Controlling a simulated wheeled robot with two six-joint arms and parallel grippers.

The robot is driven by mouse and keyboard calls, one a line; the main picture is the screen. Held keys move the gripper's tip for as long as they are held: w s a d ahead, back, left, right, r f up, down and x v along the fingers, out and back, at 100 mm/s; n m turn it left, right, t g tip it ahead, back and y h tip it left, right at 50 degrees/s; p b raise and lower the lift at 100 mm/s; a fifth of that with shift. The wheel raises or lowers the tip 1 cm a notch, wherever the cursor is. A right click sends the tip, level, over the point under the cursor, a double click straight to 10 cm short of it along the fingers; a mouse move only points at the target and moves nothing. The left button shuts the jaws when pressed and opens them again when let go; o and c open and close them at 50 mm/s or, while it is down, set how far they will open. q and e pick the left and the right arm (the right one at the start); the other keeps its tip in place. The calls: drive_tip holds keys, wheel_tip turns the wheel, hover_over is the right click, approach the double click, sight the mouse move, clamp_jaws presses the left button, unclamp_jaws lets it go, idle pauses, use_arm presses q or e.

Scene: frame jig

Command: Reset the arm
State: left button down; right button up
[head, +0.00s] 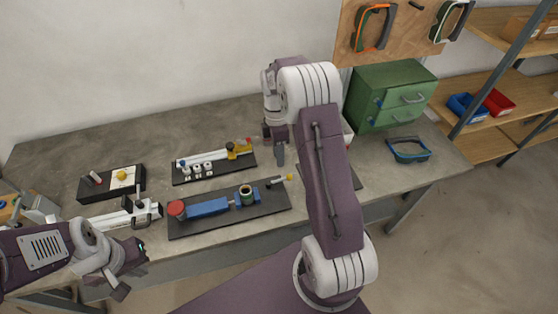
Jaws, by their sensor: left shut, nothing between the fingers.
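My left gripper (133,268) is low at the left, in front of the table's front edge, shut with nothing between its fingers. My right arm rises from the bottom middle and bends over the table. Its gripper (279,153) points down near the back middle of the table, just right of a dark board with white blocks and a yellow clamp (236,149). Whether the right gripper is open is unclear at this angle. The right arm hides part of the table and the things behind it.
A dark board with a blue vise (208,207) lies in front on the grey table (70,150). A black box with a yellow part (122,175) is at left. A green drawer cabinet (404,97) and a blue-handled clamp (409,151) stand right. Shelves with bins are beyond.

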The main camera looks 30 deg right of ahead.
idle(0.3)
drive_tip(key=s+a+r+t, duration=0.1)
drive_tip(key=s+a+r, duration=0.45)
drive_tip(key=a, duration=0.25)
drive_tip(key=s+a+f+m+t, duration=0.1)
drive_tip(key=s+f+m, duration=0.1)
drive_tip(key=s+m, duration=0.2)
drive_tip(key=s+a+f+m+t, duration=0.1)
drive_tip(key=s+m, duration=0.4)
drive_tip(key=m, duration=0.6)
drive_tip(key=shift+a+f, duration=0.4)
drive_tip(key=shift+f, duration=0.05)
drive_tip(key=shift+s, duration=0.1)
